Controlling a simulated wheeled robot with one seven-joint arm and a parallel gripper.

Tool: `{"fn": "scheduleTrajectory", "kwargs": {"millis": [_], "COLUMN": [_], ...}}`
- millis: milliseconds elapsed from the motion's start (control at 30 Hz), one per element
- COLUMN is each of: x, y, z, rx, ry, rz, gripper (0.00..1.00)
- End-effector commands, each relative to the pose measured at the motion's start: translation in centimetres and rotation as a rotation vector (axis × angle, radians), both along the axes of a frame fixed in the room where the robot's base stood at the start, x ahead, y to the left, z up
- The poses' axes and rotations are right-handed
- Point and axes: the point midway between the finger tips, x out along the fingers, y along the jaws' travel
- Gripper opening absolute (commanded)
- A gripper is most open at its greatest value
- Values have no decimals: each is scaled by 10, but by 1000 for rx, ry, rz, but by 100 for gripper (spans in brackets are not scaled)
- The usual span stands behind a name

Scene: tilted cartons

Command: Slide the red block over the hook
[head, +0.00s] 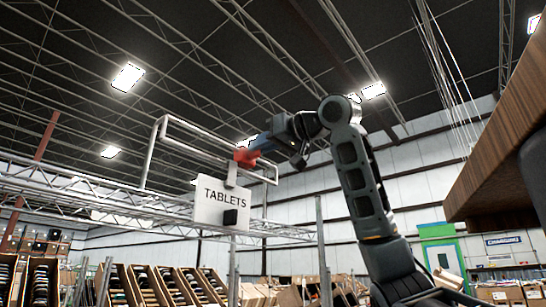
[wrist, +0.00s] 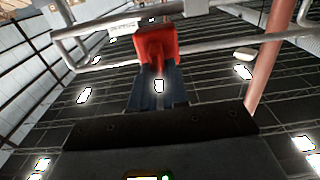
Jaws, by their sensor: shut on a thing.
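The red block (head: 247,156) is at the tip of my gripper (head: 262,147), high up in front of a grey pipe frame (head: 149,155). In the wrist view the red block (wrist: 157,41) sits between the ends of the blue fingers (wrist: 160,92), which are shut on it. Its near face is plain red and a red part reaches down between the fingers. In the head view the block overlaps the frame and is just above a white sign reading TABLETS (head: 213,208). I cannot make out a separate hook; the block hides what lies behind it.
A short grey bracket (head: 231,176) stands above the sign, close below the block. A brown wooden edge (head: 500,150) juts in at the right. Tilted cartons (head: 150,285) stand low at the left.

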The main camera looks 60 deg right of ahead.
Motion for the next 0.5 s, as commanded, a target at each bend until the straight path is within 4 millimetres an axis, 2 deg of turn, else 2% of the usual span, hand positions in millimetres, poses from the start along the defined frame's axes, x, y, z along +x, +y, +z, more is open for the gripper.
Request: {"fn": "scheduleTrajectory", "kwargs": {"millis": [300, 500], "x": [11, 13], "y": [40, 50], "z": [0, 1], "rx": [-1, 1], "ry": [-4, -4], "rz": [5, 2], "gripper": [0, 0]}}
